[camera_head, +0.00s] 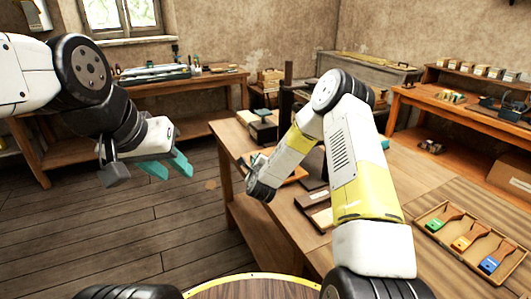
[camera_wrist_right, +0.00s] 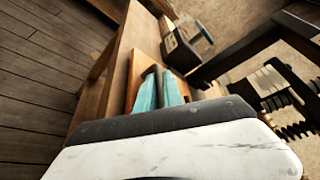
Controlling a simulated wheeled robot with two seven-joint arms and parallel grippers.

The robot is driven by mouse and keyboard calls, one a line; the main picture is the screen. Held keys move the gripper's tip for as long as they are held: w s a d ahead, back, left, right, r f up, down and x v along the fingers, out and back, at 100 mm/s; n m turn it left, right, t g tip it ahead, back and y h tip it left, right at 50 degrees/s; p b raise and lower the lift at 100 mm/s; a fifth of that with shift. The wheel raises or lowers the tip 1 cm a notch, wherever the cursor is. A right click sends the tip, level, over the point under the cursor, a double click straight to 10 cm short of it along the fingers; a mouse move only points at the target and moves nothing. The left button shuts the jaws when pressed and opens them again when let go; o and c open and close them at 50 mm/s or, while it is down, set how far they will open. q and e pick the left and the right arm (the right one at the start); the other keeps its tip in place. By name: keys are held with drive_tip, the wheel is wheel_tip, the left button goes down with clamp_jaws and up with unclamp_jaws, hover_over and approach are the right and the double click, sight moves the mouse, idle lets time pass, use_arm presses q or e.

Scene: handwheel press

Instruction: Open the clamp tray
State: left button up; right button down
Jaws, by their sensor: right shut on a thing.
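The clamp tray looks like an orange-brown wooden board on the bench; part of it shows in the head view (camera_head: 296,173) beside my right wrist, and it also shows in the right wrist view (camera_wrist_right: 147,45). My right gripper (camera_head: 254,160) is at the tray's near left side.
The dark press post (camera_head: 287,88) rises behind my right arm, which hides much of the press. A wooden tray (camera_head: 432,211) with several coloured-block tools lies on the bench at right. Floor left of the bench is clear.

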drive_tip(key=shift+s+a, duration=0.3)
drive_tip(key=shift+a, duration=0.5)
drive_tip(key=c, duration=1.8)
unclamp_jaws()
drive_tip(key=shift+o, duration=0.2)
drive_tip(key=v, duration=0.8)
drive_tip(key=shift+w, duration=0.1)
